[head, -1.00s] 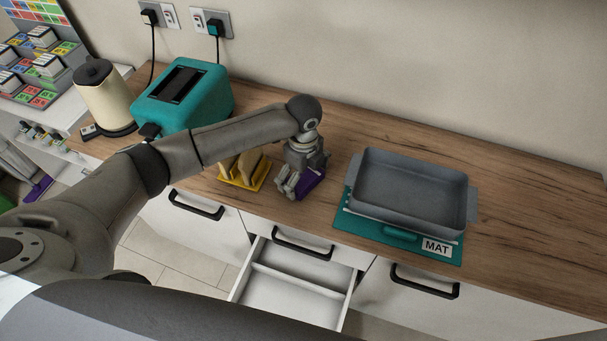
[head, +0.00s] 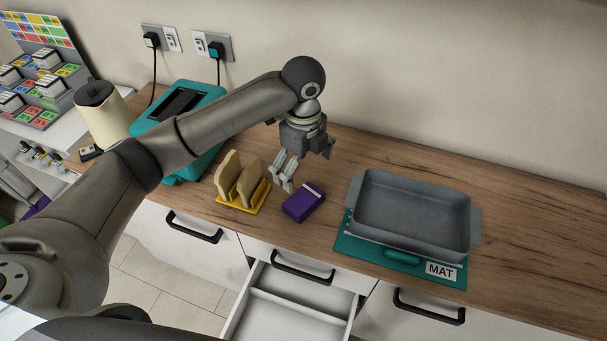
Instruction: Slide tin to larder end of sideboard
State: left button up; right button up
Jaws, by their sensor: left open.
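A grey rectangular roasting tin (head: 412,213) with a handle at each end sits on a teal mat (head: 352,249) labelled "MAT", at the right of the wooden sideboard top (head: 520,230). My left gripper (head: 283,184) is open and empty, fingers pointing down, well to the left of the tin. It is just behind and left of a small purple box (head: 303,203) with a pale stripe, and looks clear of it. My right gripper is not in view.
A yellow rack (head: 243,204) holding toast stands left of the purple box. A teal toaster (head: 207,100) and a cream kettle (head: 103,113) are further left. An open drawer (head: 290,305) juts out below. The top right of the tin is bare.

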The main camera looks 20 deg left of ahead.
aim_at(438, 223)
jog(key=k+j, duration=0.3)
jog(key=k, duration=0.15)
jog(key=k+j, duration=0.65)
jog(key=k, duration=0.25)
